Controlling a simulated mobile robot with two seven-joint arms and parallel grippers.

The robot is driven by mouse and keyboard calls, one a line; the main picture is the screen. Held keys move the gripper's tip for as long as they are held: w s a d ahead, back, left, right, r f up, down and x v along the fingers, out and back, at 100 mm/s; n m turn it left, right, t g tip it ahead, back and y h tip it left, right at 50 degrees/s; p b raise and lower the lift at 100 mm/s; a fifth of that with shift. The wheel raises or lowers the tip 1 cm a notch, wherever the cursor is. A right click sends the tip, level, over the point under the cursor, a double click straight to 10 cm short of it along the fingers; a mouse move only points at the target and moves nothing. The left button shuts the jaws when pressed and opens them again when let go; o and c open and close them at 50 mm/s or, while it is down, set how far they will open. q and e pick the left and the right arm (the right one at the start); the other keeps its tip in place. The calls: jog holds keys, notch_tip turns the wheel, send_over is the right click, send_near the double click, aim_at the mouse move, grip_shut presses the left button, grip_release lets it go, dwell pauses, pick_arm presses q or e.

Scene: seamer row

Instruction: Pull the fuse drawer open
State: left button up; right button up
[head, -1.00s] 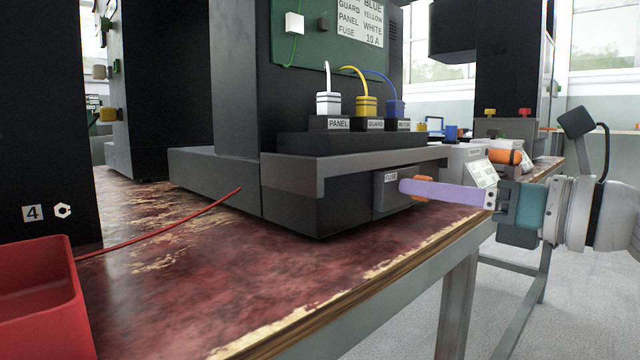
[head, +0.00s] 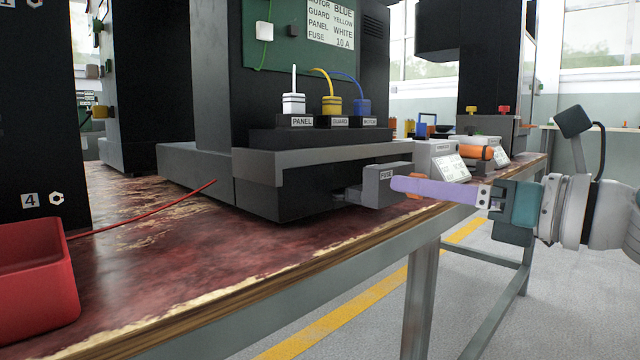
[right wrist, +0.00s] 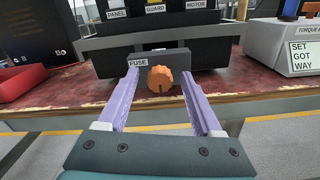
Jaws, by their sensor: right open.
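The fuse drawer (head: 378,187) is a grey box with a FUSE label, low on the dark machine. It stands out from the housing, with a gap and part of its slide showing behind it. Its orange knob (right wrist: 160,79) sits in the middle of the drawer front in the right wrist view. My right gripper (head: 397,186) has two lilac fingers and is open. The fingers lie on either side of the knob, with space between them and it, their tips close to the drawer front. In the head view the near finger hides most of the knob. My left gripper is not in view.
White, yellow and blue plugs (head: 331,104) stand on the ledge above the drawer. A red bin (head: 38,285) and a red cable (head: 150,212) are at left. The worn bench edge (head: 300,275) runs below the drawer. Floor beyond the edge is clear.

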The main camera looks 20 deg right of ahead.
jog(key=v, duration=1)
jog(key=shift+p, duration=0.3)
